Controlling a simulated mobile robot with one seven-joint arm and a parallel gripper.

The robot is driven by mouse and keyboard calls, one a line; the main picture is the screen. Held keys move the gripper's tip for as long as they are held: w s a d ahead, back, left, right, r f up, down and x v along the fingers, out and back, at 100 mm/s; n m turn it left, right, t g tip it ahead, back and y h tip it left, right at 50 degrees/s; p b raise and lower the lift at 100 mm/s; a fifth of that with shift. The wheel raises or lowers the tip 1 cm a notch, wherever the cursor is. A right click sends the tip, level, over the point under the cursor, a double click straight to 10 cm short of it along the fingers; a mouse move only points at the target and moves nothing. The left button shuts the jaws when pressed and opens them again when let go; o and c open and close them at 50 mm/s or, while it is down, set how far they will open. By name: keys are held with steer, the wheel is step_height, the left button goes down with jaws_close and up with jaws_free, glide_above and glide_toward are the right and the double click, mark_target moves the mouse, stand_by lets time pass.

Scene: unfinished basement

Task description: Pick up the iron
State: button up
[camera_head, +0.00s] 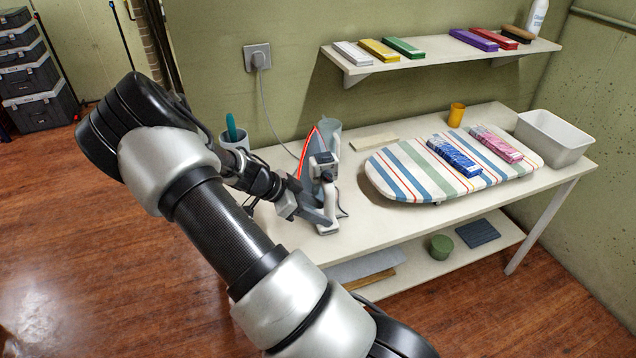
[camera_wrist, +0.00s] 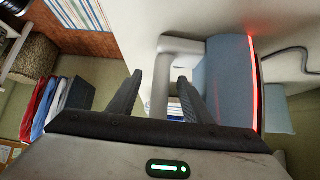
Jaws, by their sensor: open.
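The iron (camera_head: 309,152) stands upright on its heel near the left end of the white table. A red glowing line runs along its edge. My gripper (camera_head: 318,208) is at the iron, low on its near side, and hides part of it. In the wrist view the iron's grey body (camera_wrist: 226,80) is just right of the fingers. Its pale handle (camera_wrist: 160,95) shows between the two dark fingers of my gripper (camera_wrist: 160,78). The fingers are apart, with visible gaps on both sides of the handle.
A striped ironing board (camera_head: 400,178) carries blue and pink packs. A cup with a teal-handled tool (camera_head: 236,140) stands left of the iron. A cord runs to a wall socket (camera_head: 257,57). A white bin (camera_head: 560,140) is far right. A shelf (camera_head: 440,50) hangs above.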

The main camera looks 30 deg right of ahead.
mark_target(329, 214)
steer(key=x, duration=0.4)
steer(key=shift+w+d+f, duration=0.1)
steer(key=shift+d+f, duration=0.05)
steer(key=shift+d, duration=0.1)
steer(key=shift+c, duration=0.4)
jaws_close()
steer(key=shift+w, duration=0.1)
